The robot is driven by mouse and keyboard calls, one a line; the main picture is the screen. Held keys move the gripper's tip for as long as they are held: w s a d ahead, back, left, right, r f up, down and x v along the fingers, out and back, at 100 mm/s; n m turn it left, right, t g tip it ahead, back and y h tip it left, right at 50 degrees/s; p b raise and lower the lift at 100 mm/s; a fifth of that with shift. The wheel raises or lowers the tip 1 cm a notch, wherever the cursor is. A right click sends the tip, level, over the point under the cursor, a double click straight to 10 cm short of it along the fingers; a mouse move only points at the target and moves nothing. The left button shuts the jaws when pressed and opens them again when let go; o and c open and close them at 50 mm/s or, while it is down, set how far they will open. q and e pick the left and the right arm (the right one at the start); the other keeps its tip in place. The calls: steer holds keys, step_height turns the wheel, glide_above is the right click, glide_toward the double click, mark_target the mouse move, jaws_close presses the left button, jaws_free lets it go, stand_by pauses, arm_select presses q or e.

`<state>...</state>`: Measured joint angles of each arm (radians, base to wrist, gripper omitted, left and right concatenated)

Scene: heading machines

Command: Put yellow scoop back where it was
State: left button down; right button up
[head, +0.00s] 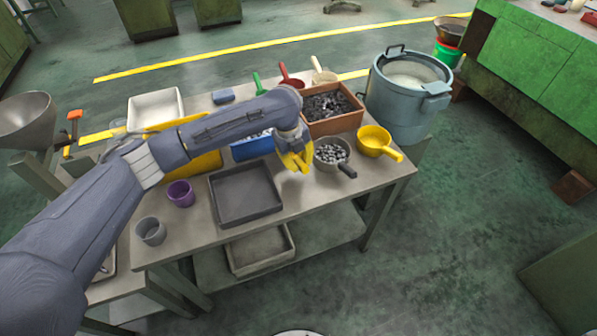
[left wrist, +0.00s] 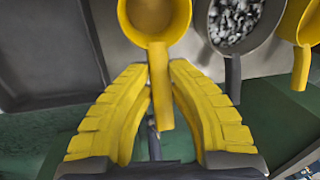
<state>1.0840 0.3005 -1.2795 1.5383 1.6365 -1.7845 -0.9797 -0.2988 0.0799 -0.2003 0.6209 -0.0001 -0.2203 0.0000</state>
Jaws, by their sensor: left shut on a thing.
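My left gripper (head: 297,160), with yellow fingers, is over the front right part of the workbench, between a black tray and a grey pan. In the left wrist view its fingers (left wrist: 160,110) are shut around the handle of a yellow scoop (left wrist: 160,60). The scoop's round bowl points away from the gripper; its inside looks brownish. In the head view the arm and fingers mostly hide this scoop, and I cannot tell whether it touches the bench. A second, larger yellow scoop (head: 374,140) stands at the bench's right end. My right gripper is not in view.
The grey pan of metal pieces (head: 331,152) is just right of my gripper. The black tray (head: 243,193) lies to the left. Behind are a blue bin (head: 250,149), a brown box of dark parts (head: 333,122) and red, green and cream scoops. A large grey pot (head: 398,110) stands beyond.

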arm_select(q)
steer(key=shift+s+a+x, duration=0.1)
steer(key=shift+a+x, duration=0.05)
steer(key=shift+x, duration=0.7)
steer(key=shift+s+a+x, duration=0.1)
steer(key=shift+a+x, duration=0.05)
steer(key=shift+x, duration=0.7)
steer(key=shift+s+a+x, duration=0.1)
steer(key=shift+a+x, duration=0.05)
steer(key=shift+x, duration=0.7)
steer(key=shift+f, duration=0.3)
steer(key=c, duration=1.3)
jaws_free()
steer(key=shift+c, duration=0.2)
steer(key=v, duration=1.2)
steer(key=shift+r, duration=0.15)
